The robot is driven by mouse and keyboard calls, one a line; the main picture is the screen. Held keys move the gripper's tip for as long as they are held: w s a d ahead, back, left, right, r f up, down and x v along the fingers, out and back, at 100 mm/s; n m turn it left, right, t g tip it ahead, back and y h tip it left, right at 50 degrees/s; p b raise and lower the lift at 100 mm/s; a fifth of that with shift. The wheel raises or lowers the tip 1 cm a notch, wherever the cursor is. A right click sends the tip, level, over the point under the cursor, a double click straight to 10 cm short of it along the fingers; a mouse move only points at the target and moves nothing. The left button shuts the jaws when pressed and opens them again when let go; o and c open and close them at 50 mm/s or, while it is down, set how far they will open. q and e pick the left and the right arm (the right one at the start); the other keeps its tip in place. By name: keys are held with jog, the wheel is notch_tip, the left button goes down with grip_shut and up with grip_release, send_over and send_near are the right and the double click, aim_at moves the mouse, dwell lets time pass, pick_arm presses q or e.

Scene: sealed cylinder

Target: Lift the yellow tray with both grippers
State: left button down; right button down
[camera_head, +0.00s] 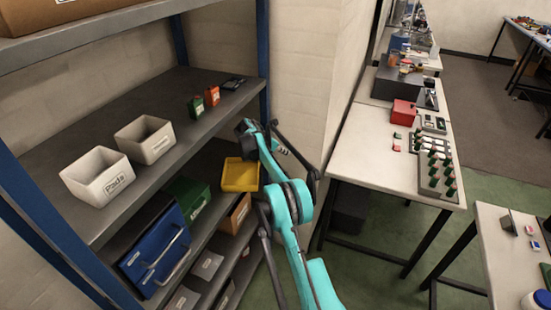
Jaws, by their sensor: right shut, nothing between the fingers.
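The yellow tray (240,175) is on the shelf rack, on a level below the one with the white bins. It sits right of a green bin, and its right side is close behind my teal right arm. My right gripper (247,127) is at the arm's upper end, above and beyond the tray near the shelf edge. It is shut and empty, and I see no contact with the tray. My left gripper is not in view.
A blue case (157,250) and a green bin (188,196) are left of the tray. A white wall (303,80) and a workbench (375,150) are on the right.

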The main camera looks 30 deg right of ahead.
jog(key=b, duration=0.2)
send_over(249, 177)
jog(key=s+a, duration=0.1)
jog(key=s, duration=0.4)
jog(key=f, duration=0.1)
jog(key=f+b, duration=0.1)
jog(key=f, duration=0.1)
jog(key=a+f, duration=0.1)
jog(key=shift+w+f+b, duration=0.15)
jog(key=shift+f+b, duration=0.15)
jog(key=shift+f, duration=0.1)
jog(key=shift+d+f, duration=0.15)
jog(key=shift+d, duration=0.35)
jog(key=shift+w+d, duration=0.15)
jog(key=shift+d, duration=1.1)
jog(key=shift+a, duration=0.1)
